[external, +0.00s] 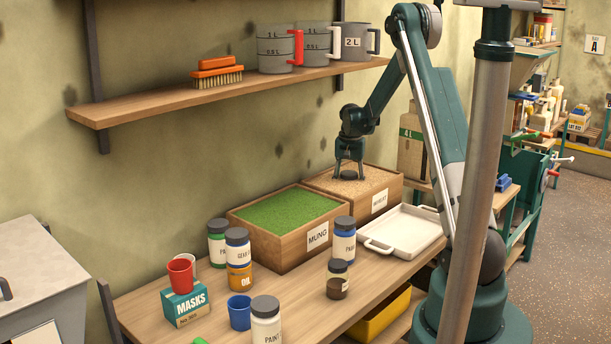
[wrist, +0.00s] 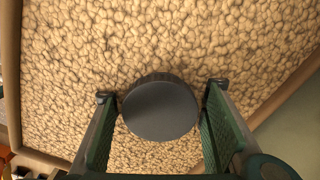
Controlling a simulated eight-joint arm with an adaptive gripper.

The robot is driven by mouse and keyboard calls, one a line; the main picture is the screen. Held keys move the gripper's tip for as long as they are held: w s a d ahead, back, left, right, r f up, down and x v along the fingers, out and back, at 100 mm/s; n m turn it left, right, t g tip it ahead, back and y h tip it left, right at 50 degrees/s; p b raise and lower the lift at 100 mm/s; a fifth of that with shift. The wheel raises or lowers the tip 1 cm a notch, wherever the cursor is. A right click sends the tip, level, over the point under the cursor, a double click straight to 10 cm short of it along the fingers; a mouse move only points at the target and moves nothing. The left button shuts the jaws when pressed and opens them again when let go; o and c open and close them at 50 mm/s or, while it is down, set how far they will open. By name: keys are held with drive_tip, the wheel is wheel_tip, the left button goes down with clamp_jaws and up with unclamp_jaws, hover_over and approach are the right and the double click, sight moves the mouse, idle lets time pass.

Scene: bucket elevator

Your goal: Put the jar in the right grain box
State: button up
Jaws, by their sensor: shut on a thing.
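The right grain box (external: 387,197), labelled as wheat, holds tan grain and stands against the wall. My gripper (external: 348,173) points down over its grain. It is shut on a jar, whose round dark lid (wrist: 160,109) sits between the two fingers in the wrist view; the lid also shows as a dark disc in the external view (external: 348,176). The jar's body is hidden below the lid, so I cannot tell how deep it sits in the grain. The left grain box (external: 282,247), labelled MUNG, holds green grain.
A white tray (external: 405,232) lies right of the boxes. Several paint and oil jars stand in front, including a small brown jar (external: 338,280). A red cup (external: 181,276) is on a masks box (external: 185,306). A shelf (external: 230,92) with measuring jugs hangs above.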

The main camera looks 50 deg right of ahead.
sight(349, 173)
drive_tip(key=shift+f, duration=1.55)
drive_tip(key=shift+f, duration=0.15)
drive_tip(key=o, duration=1)
drive_tip(key=shift+o, duration=0.4)
drive_tip(key=shift+r, duration=3.95)
drive_tip(key=shift+o, duration=0.3)
